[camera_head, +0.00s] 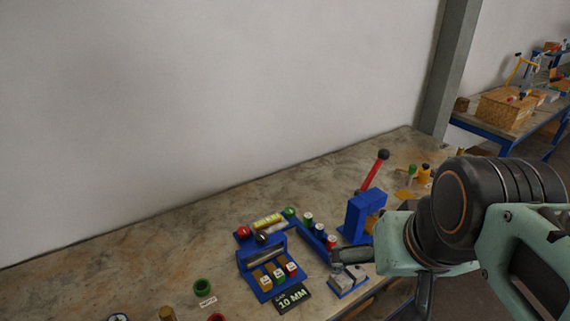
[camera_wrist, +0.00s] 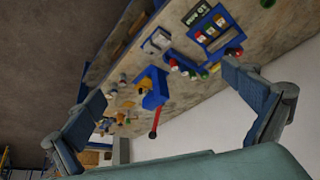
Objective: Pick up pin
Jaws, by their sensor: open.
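No single thing is clearly recognisable as the pin. Small upright cylinders with green, white and red tops stand in a blue rack (camera_head: 312,230); the rack also shows in the wrist view (camera_wrist: 186,65). A yellow cylinder (camera_head: 267,220) lies in a blue holder behind a blue block. My gripper (camera_head: 376,286) is above the front right of the bench, right of the rack, and part of it is hidden by my arm. In the wrist view my gripper (camera_wrist: 163,82) has its two fingers wide apart with nothing between them.
A blue press (camera_head: 361,217) with a red lever (camera_head: 373,171) stands close beyond my gripper. A black "10 MM" card (camera_head: 291,298) lies by a blue fixture (camera_head: 262,262) with several labelled pieces. A green ring (camera_head: 203,286) sits at front left. The bench's back left is bare.

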